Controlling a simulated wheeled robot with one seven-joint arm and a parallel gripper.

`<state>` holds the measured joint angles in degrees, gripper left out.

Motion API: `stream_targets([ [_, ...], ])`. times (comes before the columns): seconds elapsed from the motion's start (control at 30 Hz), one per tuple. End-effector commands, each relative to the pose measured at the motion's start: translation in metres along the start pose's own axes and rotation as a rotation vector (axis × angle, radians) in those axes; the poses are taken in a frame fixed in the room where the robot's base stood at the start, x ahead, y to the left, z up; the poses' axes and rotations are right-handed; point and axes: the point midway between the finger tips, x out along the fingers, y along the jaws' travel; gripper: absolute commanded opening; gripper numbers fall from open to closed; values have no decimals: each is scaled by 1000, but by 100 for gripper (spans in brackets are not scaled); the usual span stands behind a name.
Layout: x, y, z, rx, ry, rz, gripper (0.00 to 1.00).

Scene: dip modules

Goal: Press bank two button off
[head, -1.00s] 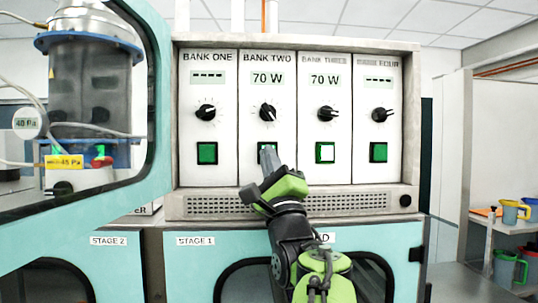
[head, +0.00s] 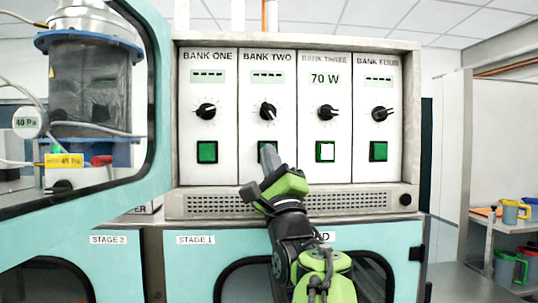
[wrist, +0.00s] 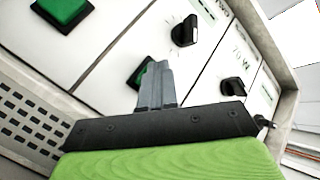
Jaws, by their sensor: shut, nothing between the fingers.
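The bank two panel (head: 255,120) is the second from the left on the grey control box. Its display (head: 267,77) shows dashes, and its knob (head: 268,111) sits below. The bank two button (head: 261,147) is green and mostly hidden behind my fingers in the head view. In the wrist view a green strip of the button (wrist: 145,74) shows beside the fingertips. My gripper (head: 269,155) is shut and empty, its fingertips at the button; contact cannot be told for sure.
The bank one button (head: 207,152) and bank four button (head: 378,151) are dark green. An open teal door (head: 110,190) stands at the left.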

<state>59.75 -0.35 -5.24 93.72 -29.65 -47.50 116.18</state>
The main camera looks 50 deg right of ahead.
Motion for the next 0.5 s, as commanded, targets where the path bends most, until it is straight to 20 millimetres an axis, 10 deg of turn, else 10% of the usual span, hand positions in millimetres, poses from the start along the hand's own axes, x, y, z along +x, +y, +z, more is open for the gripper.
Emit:
stream_targets([
  [0.5,-40,-26,27,1,-1,0,0],
])
